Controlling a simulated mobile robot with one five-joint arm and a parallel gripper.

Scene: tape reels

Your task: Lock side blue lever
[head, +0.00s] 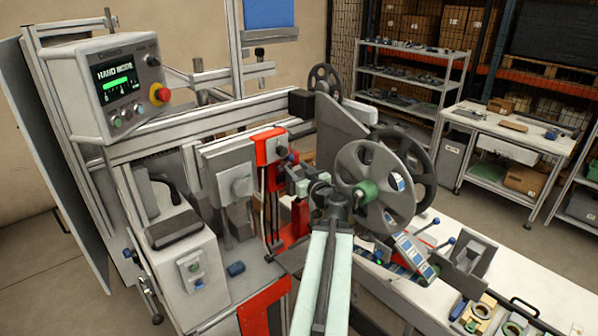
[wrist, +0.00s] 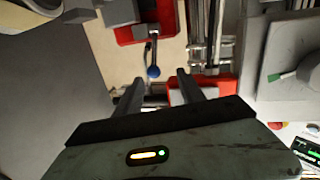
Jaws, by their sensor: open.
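The side blue lever (wrist: 153,71) shows in the wrist view as a thin metal rod with a blue ball at its end. It hangs from a grey pivot on a red bracket (wrist: 125,30). My gripper (wrist: 158,86) is open, with its two dark fingers spread below the ball in the picture. The ball lies between the lines of the fingertips, and nothing is held. I cannot tell the depth between ball and fingertips. In the head view my gripper (head: 298,178) is beside the red-framed unit (head: 270,150), partly hidden by my arm.
A large grey reel (head: 375,185) stands close to the right of my arm. More blue-tipped levers (head: 437,221) are on the right of the machine. The control box (head: 118,85) is at the upper left. Red and metal parts crowd the space around my fingers.

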